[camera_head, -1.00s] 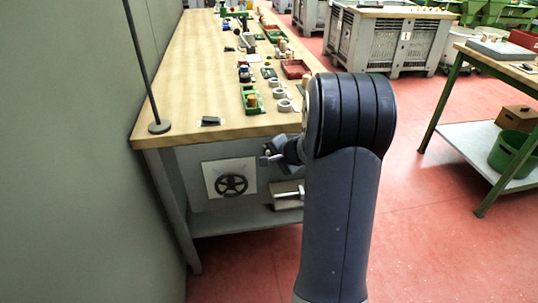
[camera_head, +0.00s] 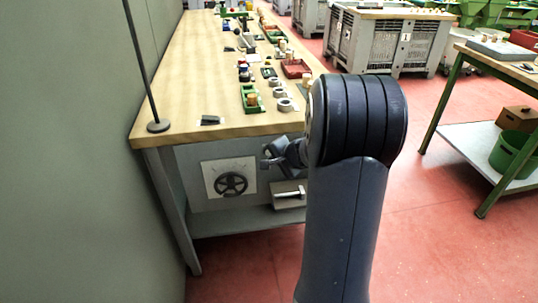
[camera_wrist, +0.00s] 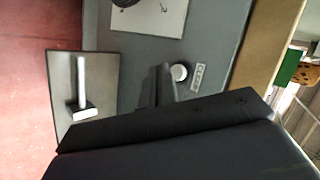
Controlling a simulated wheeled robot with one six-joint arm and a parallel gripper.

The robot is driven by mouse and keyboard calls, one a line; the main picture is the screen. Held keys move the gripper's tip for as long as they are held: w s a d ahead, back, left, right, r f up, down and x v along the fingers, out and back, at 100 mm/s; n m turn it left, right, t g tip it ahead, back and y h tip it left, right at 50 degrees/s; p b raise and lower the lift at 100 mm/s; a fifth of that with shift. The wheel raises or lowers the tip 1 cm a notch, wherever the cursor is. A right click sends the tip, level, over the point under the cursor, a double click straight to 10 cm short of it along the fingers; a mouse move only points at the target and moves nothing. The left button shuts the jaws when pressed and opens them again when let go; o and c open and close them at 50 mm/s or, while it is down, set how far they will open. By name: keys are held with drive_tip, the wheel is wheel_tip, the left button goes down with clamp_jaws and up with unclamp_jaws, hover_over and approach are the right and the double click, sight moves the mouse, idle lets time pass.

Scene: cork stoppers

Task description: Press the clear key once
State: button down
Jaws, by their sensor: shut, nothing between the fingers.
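A round, pale button (camera_wrist: 179,72) sits on the grey front panel under the bench in the wrist view, with a small lettered label (camera_wrist: 198,76) to its right. The lettering is too blurred to read, so I cannot tell if this is the clear key. My gripper (camera_wrist: 158,84) is shut and empty, its dark fingers just left of the button in the picture; I cannot tell whether they touch it. In the head view my wrist shows before the bench front, and my arm hides the button.
A black handwheel (camera_head: 231,184) on a white plate and a lever on a pale plate (camera_head: 289,194) are on the bench front. The wooden bench top (camera_head: 185,85) carries several small items. A grey pole (camera_head: 158,126) stands at its near corner.

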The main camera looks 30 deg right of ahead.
drive_tip(key=shift+s+a+b, duration=0.25)
drive_tip(key=shift+s+b, duration=0.15)
drive_tip(key=shift+s, duration=0.4)
drive_tip(key=shift+s+a+b, duration=0.2)
drive_tip(key=shift+s+b, duration=0.2)
drive_tip(key=shift+s, duration=0.4)
drive_tip(key=shift+s+a+b, duration=0.25)
drive_tip(key=shift+s+b, duration=0.15)
drive_tip(key=shift+s, duration=0.4)
drive_tip(key=shift+w, duration=0.1)
drive_tip(key=p, duration=0.1)
drive_tip(key=w+p, duration=0.2)
drive_tip(key=shift+d+r, duration=0.25)
drive_tip(key=shift+d, duration=0.05)
drive_tip(key=s+a+b, duration=0.1)
drive_tip(key=s+b, duration=0.1)
drive_tip(key=s, duration=0.3)
drive_tip(key=shift+s+a+f, duration=0.25)
drive_tip(key=shift+s+a, duration=0.05)
drive_tip(key=shift+s, duration=0.1)
